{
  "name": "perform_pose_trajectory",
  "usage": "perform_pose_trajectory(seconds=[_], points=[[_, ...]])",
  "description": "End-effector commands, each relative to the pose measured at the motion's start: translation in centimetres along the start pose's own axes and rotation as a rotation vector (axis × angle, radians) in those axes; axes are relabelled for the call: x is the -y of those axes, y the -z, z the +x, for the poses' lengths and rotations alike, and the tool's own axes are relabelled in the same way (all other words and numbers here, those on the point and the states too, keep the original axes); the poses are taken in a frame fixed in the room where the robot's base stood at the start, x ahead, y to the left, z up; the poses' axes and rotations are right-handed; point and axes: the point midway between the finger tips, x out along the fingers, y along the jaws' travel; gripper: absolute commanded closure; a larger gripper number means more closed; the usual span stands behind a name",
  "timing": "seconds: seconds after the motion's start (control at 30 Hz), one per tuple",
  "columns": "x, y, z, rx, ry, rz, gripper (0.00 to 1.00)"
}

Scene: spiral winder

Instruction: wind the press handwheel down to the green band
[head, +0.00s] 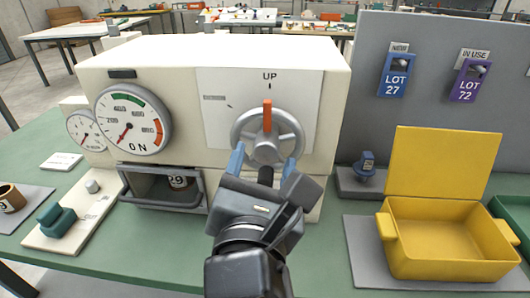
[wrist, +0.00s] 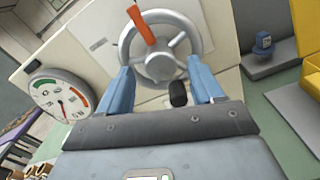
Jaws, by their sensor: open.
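The silver handwheel (head: 243,134) is on the front of a cream press (head: 215,60). Its orange pointer (head: 267,115) stands upright below the "UP" mark. A dark handle (head: 265,176) shows at the wheel's lower side and in the wrist view (wrist: 178,94). My gripper (head: 263,165) is open, its blue fingers on either side of the wheel's lower part and the handle; I cannot tell whether they touch. The large gauge (head: 133,120) has a green band at the top and an orange band at right; its red needle points down-left, outside the green.
A smaller gauge (head: 83,130) is at left. An open bay (head: 160,187) below the large gauge holds a brown cup-like item marked 29. A yellow box (head: 445,235) stands at right, near a small blue object (head: 367,162). Lot tags (head: 397,76) hang on the grey panel.

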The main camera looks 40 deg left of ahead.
Motion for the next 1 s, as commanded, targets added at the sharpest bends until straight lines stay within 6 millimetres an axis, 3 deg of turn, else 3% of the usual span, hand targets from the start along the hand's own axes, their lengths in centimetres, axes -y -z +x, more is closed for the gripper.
perform_pose_trajectory(seconds=[0.2,0.5,1.0], points=[[0.0,0.0,1.9,0.000,-0.001,0.002,0.34],[0.0,0.0,2.1,-0.001,-0.001,0.002,0.34],[0.0,0.0,2.1,-0.001,-0.001,0.002,0.82]])
